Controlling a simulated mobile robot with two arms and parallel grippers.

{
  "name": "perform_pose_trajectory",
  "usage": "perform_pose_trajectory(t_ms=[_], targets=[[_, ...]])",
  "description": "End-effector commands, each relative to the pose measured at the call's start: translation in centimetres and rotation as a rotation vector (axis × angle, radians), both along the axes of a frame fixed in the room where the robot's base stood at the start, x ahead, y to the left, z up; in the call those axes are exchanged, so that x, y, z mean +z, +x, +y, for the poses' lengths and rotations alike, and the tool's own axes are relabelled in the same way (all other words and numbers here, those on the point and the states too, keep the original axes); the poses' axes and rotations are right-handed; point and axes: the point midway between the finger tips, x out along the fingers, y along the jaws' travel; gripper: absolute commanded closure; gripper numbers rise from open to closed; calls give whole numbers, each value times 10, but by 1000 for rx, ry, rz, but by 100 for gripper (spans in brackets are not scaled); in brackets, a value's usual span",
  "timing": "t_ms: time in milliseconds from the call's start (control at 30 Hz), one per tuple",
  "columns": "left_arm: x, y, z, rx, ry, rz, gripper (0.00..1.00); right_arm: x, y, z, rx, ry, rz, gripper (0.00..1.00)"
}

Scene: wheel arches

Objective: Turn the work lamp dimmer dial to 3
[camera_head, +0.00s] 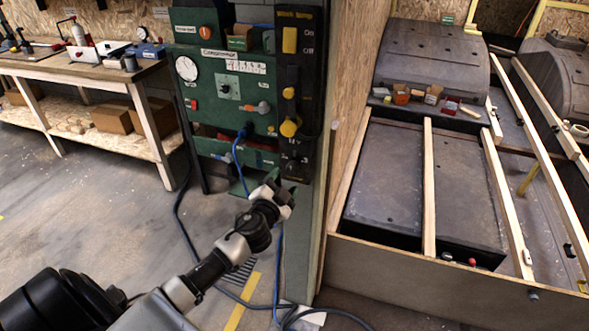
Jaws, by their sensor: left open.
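A green control panel (240,107) stands at the upper middle, with a black strip (293,70) along its right side. A square plate with a small dial (228,87) sits mid-panel. My left gripper (279,192) is open and appears empty, below the panel's lower edge in the picture and apart from the knobs. My right gripper is out of view.
A blue cable (237,160) hangs from the panel to the floor. A workbench (80,68) with tools stands at left. A wooden wall edge (345,110) and a timber-framed bay with wheel arches (430,60) are at right. The floor at left is clear.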

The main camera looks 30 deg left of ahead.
Motion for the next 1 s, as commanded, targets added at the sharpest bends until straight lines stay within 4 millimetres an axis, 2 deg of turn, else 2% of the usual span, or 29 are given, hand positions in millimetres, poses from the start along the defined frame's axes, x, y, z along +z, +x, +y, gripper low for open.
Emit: perform_pose_trajectory(t_ms=[100, 300, 433, 700, 767, 1000], targets=[[2, 24, 5, 1, 1, -1, 39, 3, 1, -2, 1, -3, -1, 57], [0, 50, 11, 1, 1, 1, 39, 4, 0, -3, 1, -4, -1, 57], [0, 57, 12, 0, 1, 2, 39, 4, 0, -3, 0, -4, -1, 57], [-1, 58, 12, 0, 1, 2, 39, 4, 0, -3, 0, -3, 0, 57], [-1, 58, 12, 0, 1, 2, 45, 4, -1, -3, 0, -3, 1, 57], [-1, 58, 12, 0, 1, 2, 82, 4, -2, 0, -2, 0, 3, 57]])
